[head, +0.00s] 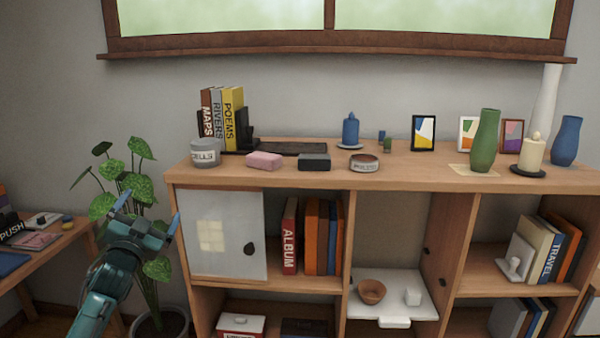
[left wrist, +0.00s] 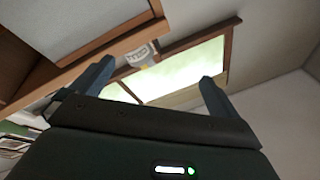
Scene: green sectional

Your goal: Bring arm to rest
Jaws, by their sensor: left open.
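My left gripper (head: 150,222) is in the lower left of the head view, raised in front of the plant and just left of the shelf unit. Its two fingers are spread apart with nothing between them. In the left wrist view the same gripper (left wrist: 150,85) shows its fingers wide apart, with the window and the shelf's edge behind them. My right gripper is in neither view.
A wooden shelf unit (head: 400,180) with books, vases and frames stands ahead. A leafy plant (head: 125,185) stands behind my left gripper. A small desk (head: 45,255) is at the far left.

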